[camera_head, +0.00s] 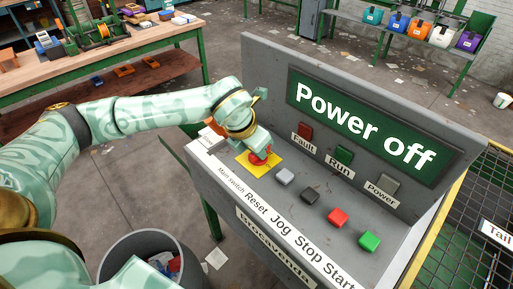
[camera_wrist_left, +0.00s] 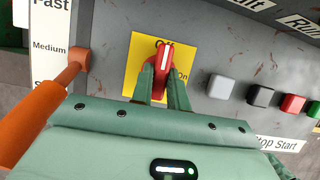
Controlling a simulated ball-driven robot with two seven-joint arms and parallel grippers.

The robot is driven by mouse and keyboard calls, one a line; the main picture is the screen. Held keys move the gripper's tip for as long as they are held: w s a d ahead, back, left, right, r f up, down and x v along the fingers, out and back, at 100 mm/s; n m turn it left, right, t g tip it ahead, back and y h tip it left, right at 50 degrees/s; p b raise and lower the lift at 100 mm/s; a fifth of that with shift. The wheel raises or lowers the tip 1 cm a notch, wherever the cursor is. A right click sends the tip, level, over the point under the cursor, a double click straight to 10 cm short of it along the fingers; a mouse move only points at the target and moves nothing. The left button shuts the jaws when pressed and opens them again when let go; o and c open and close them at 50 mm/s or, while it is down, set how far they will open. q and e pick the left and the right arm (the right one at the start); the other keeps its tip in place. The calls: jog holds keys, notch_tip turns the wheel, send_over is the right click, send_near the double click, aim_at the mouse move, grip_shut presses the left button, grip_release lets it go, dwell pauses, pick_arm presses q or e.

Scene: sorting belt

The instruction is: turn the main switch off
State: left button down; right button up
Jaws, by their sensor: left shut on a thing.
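The main switch is a red rotary handle (camera_wrist_left: 165,56) on a yellow plate (camera_wrist_left: 140,45) at the left end of the grey control panel. In the left wrist view its white-marked end points up at the partly hidden "Off" label, with "On" to its right. My left gripper (camera_wrist_left: 164,88) is shut on the handle, one green finger on each side. In the head view the gripper (camera_head: 257,150) hides part of the red switch (camera_head: 259,159). The panel's sign (camera_head: 363,124) reads "Power off". My right gripper is not in view.
Grey (camera_head: 285,176), black (camera_head: 309,194), red (camera_head: 338,217) and green (camera_head: 369,240) buttons sit right of the switch. The Fault, Run and Power lamps look unlit. An orange lever (camera_wrist_left: 50,100) stands close left of my gripper, by "Medium". A grey bin (camera_head: 185,245) stands below.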

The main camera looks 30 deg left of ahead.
pick_arm(q)
jog(key=c, duration=1.4)
grip_release()
jog(key=shift+o, duration=0.2)
jog(key=v, duration=1.6)
jog(key=shift+r+p, duration=0.2)
jog(key=shift+p, duration=0.15)
jog(key=shift+s, duration=0.1)
